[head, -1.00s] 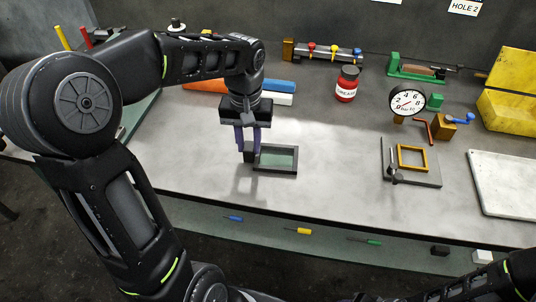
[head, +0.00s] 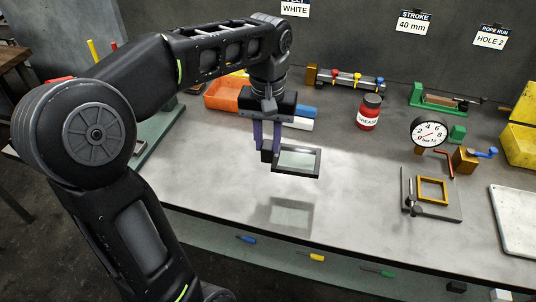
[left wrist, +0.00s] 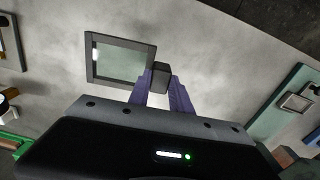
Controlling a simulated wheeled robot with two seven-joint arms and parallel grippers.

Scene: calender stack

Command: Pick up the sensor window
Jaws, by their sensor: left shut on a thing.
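The sensor window (head: 298,160) is a dark-framed rectangular pane with a pale, see-through middle. My left gripper (head: 265,152), with purple fingers, is shut on the block at the window's left side. It holds the window above the grey bench, and a shadow lies on the bench below. In the left wrist view the window (left wrist: 120,58) shows to the left of the dark block between the fingertips (left wrist: 160,78). My right gripper is not in view.
A plate with a yellow frame (head: 432,190) lies to the right, near a dial gauge (head: 429,132) and a red grease jar (head: 369,112). An orange tray (head: 225,93) and blue and white blocks stand behind the gripper.

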